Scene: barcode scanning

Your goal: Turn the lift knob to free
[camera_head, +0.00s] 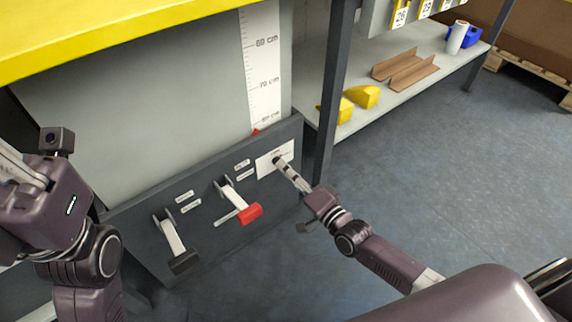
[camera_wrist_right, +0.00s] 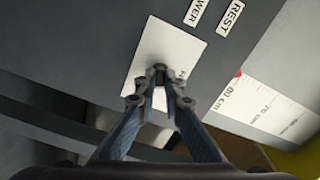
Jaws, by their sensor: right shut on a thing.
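The lift knob is a small dark piece (camera_wrist_right: 159,68) in front of a white label plate (camera_head: 266,164) at the right end of the dark control panel (camera_head: 150,213). My right gripper (camera_head: 281,163) reaches the plate from the lower right. In the right wrist view its fingertips (camera_wrist_right: 159,92) are closed together on the knob. The fingers hide most of the knob and much of the plate's lettering, so I cannot read its setting. My left arm is at the left edge of the head view; its gripper fingers do not show.
A red-tipped lever (camera_head: 250,213) and a black-tipped lever (camera_head: 184,262) stick out of the panel to the left of the knob. A dark post (camera_head: 334,95) stands just right of the panel. A shelf (camera_head: 400,92) with yellow and brown pieces lies beyond. The floor at right is clear.

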